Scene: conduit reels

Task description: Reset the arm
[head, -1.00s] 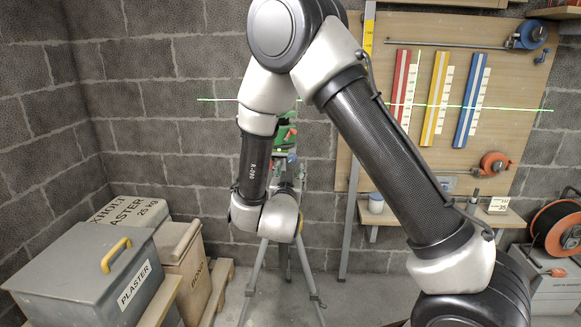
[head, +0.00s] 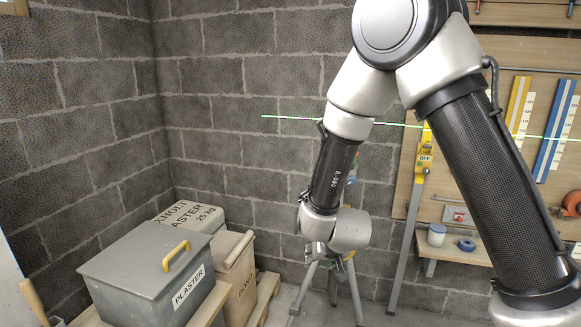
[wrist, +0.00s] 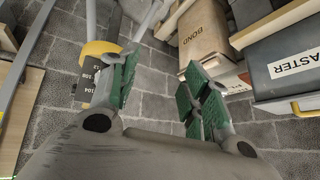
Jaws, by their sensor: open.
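My arm arches across the right half of the head view, its upper joint high and its forearm hanging down. In the wrist view my gripper (wrist: 162,90) is open, its two green-padded fingers spread apart. Nothing is between the fingertips but a view of the block wall. In the head view the gripper is largely hidden behind the silver wrist joint, in front of the tripod (head: 357,295).
A wooden tool board (head: 405,195) and shelf (head: 430,268) are at the right. A green laser line crosses the wall.

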